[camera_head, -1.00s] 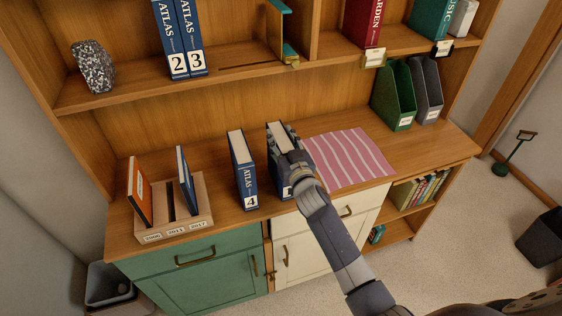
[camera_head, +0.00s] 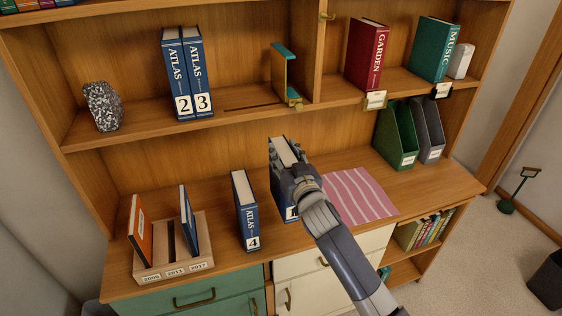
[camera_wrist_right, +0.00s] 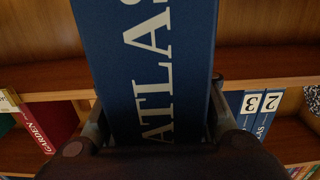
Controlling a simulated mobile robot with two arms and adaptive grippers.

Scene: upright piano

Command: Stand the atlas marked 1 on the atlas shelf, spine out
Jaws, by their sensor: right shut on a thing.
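My right gripper (camera_head: 294,178) is shut on a blue atlas (camera_head: 278,186), upright over the counter with its pages up. Part of a white label shows low on its spine; the gripper hides most of it. In the right wrist view its blue spine (camera_wrist_right: 150,60) reads ATLAS between the fingers. Atlases 2 (camera_head: 175,80) and 3 (camera_head: 200,75) stand spine out on the atlas shelf (camera_head: 140,127), with clear room to their right. Atlas 4 (camera_head: 245,212) stands on the counter left of the held one. My left gripper is not in view.
A green and brass bookend (camera_head: 284,78) stands right of the shelf gap. A speckled stone (camera_head: 102,106) sits at the shelf's left. A slotted wooden rack (camera_head: 175,265) stands on the counter. A pink striped cloth (camera_head: 358,195) and file holders (camera_head: 397,135) lie to the right.

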